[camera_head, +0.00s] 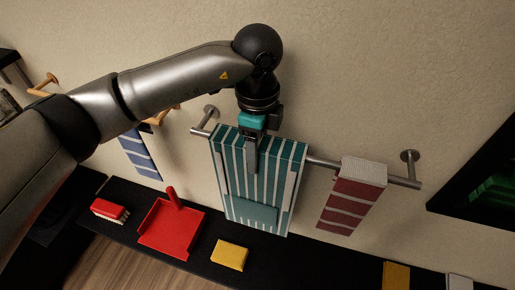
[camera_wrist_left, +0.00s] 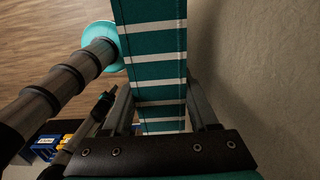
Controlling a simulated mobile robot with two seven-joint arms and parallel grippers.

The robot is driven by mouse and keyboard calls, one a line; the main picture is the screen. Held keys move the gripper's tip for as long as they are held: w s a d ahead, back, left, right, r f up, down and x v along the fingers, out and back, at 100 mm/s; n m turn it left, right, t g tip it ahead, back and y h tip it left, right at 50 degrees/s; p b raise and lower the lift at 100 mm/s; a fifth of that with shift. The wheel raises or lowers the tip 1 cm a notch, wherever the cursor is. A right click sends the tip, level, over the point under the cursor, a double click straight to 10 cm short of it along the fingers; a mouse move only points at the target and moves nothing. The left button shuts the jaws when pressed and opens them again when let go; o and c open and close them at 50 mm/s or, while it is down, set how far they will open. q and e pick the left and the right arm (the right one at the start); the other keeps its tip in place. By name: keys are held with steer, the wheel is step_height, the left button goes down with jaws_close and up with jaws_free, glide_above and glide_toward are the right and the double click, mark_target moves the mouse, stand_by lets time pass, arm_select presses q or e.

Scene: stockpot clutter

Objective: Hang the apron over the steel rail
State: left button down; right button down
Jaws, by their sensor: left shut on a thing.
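The apron (camera_head: 234,178), teal with white stripes and a pocket low down, hangs in front of the wall. Its upper edge is at the height of the steel rail (camera_head: 325,163), which comes out on both sides of it. The cloth hides the rail behind it, so I cannot tell whether it rests on the rail. My left gripper (camera_head: 251,168) is shut on the apron near its top middle. In the left wrist view the striped apron (camera_wrist_left: 150,42) runs between the fingers of the left gripper (camera_wrist_left: 160,92). My right gripper is not in view.
A dark red and white cloth (camera_head: 350,199) hangs on the rail to the right. A blue striped cloth (camera_head: 139,155) hangs at the left. Below are a red dustpan (camera_head: 172,230), a brush (camera_head: 109,210) and a yellow sponge (camera_head: 230,255). A black-framed panel (camera_head: 485,185) is at the right.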

arm_select(q)
steer(key=shift+c, duration=0.4)
jaws_free()
